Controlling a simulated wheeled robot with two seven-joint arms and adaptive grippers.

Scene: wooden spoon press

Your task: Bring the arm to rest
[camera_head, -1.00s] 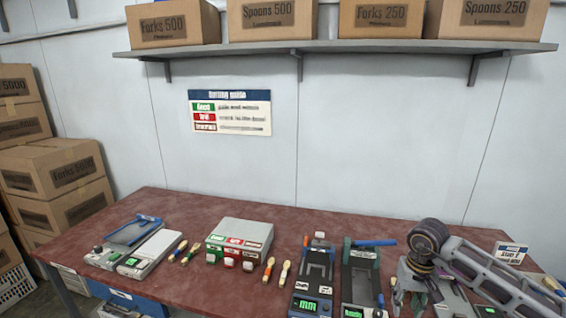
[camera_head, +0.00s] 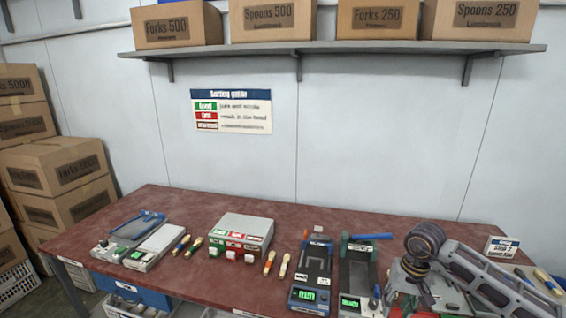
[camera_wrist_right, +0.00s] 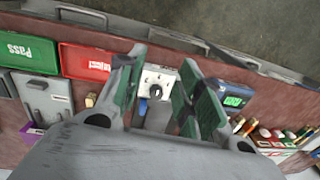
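My right arm comes in from the right in the head view, and its gripper (camera_head: 412,292) hangs over the right part of the table, beside the press with the green display (camera_head: 356,300). In the right wrist view the same gripper (camera_wrist_right: 160,98) has its two green-padded fingers spread apart, with nothing held between them. A pale box with a black knob (camera_wrist_right: 157,90) shows beyond the gap between the fingers. My left gripper is not in view.
The red-brown table (camera_head: 170,285) carries a grey sorting box (camera_head: 241,232), a flat device at the left (camera_head: 155,248), a second press (camera_head: 313,275) and several wooden spoons. A small sign (camera_head: 503,250) stands at the right. Green (camera_wrist_right: 28,50) and red (camera_wrist_right: 88,62) bins show in the wrist view.

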